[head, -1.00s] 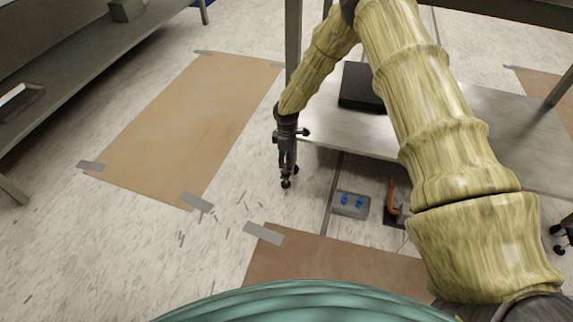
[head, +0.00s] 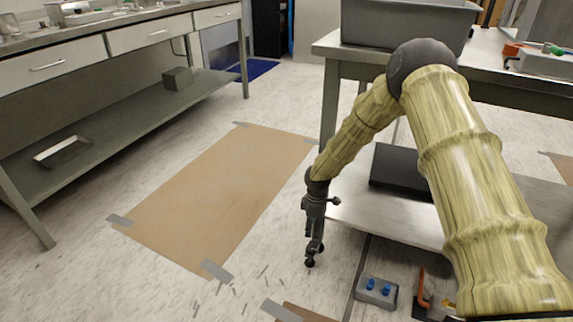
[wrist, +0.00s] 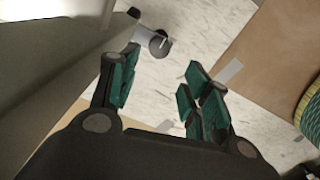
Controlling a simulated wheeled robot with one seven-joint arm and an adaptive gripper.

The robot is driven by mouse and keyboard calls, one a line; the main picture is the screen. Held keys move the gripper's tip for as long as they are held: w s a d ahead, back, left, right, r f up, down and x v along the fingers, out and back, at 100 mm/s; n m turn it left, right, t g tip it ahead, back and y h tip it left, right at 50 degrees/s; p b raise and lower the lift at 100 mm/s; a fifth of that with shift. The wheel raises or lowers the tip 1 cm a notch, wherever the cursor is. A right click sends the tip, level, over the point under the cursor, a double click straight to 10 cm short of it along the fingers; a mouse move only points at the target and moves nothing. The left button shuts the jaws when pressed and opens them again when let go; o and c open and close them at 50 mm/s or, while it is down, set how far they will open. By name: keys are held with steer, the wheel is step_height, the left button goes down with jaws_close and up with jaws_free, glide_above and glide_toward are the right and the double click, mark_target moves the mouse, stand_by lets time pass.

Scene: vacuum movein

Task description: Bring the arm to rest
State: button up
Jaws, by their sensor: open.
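My arm, in a yellow bamboo-like covering, reaches over the right side of the head view and bends down at a dark elbow. My gripper (head: 312,240) hangs low beside the near left corner of the steel table (head: 333,47). In the wrist view my gripper (wrist: 160,66) is open, its green-padded fingers apart with nothing between them. Bare speckled floor and a dark caster (wrist: 159,43) show beyond the fingers. In the head view the gripper is small, and its fingers are hard to tell from the table's foot behind.
The table's lower shelf (head: 370,215) holds a black box (head: 400,170). A grey box with blue knobs (head: 377,291) and an orange-handled item (head: 422,285) lie on the floor. A brown floor sheet (head: 215,195) is taped down at left, beside a bench (head: 100,140). Floor between is clear.

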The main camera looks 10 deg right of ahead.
steer(key=s+a+f+m+y+p, duration=0.1)
steer(key=s+a+f+m, duration=0.15)
steer(key=s, duration=0.55)
steer(key=s+a+f+m, duration=0.15)
steer(key=s+f, duration=0.25)
steer(key=s, duration=0.5)
steer(key=s+a+f+m+y+p, duration=0.1)
steer(key=s+a+f+m, duration=0.2)
steer(key=s, duration=0.5)
steer(key=s+d+r+m+h+p, duration=0.1)
steer(key=s+d+m, duration=0.1)
steer(key=s, duration=0.6)
steer(key=s+d+r+m, duration=0.1)
steer(key=s+d+m, duration=0.15)
steer(key=s, duration=0.55)
steer(key=s+d+r+m+h+p, duration=0.1)
steer(key=s+d+r+m, duration=0.15)
steer(key=s, duration=0.55)
step_height(320, 180, up, 37)
steer(key=p, duration=3.7)
steer(key=shift+w+a, duration=0.15)
steer(key=shift+a, duration=0.1)
steer(key=shift+f, duration=0.15)
steer(key=shift+c, duration=0.2)
